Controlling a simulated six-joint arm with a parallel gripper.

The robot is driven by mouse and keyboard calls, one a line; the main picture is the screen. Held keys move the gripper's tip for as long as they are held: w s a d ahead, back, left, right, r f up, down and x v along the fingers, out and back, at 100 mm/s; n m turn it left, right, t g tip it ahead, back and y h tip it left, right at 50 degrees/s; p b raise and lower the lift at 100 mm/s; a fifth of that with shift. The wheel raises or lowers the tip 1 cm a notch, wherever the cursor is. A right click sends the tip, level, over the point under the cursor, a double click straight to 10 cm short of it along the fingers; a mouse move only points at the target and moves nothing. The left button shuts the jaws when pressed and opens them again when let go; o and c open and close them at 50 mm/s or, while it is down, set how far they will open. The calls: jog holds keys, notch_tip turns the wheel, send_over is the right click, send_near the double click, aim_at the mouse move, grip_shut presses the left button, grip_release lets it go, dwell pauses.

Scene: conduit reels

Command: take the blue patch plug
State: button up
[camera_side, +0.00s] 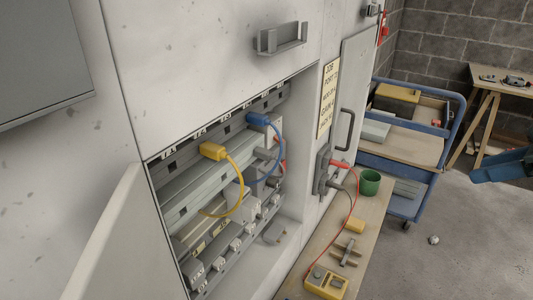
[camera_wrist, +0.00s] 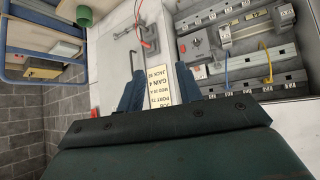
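The blue patch plug (camera_side: 258,118) sits in the upper rail of the open cabinet in the side view, with its blue cable looping down. In the wrist view the blue cable (camera_wrist: 226,74) shows right of my fingers, and I cannot make out the plug body clearly. A yellow plug (camera_side: 213,151) with a yellow cable sits left of it; the yellow cable also shows in the wrist view (camera_wrist: 269,66). My gripper (camera_wrist: 158,88) is open and empty, its dark teal fingers apart. In the side view my gripper (camera_side: 500,166) is at the right edge, well away from the plugs.
A printed label (camera_side: 328,97) is beside the cabinet opening. A grey door handle (camera_side: 345,125) sticks out near it. A bench (camera_side: 350,222) holds a green cup (camera_side: 370,182) and a yellow meter (camera_side: 325,282) with red and dark leads. A blue cart (camera_side: 448,130) stands behind.

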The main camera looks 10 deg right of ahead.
jog(key=w+a+n+t+y, duration=0.25)
jog(key=w+a+y, duration=0.25)
jog(key=w+a, duration=0.5)
jog(key=n+t+y, duration=0.2)
jog(key=y, duration=0.3)
send_near(266, 121)
jog(key=shift+w+a+r, duration=0.2)
jog(key=shift+w+a, duration=0.1)
jog(key=shift+w, duration=0.05)
jog(key=shift+f+x, duration=0.2)
jog(key=shift+x, duration=4.1)
jog(key=shift+c, duration=0.3)
grip_shut()
jog(key=shift+v, duration=1.2)
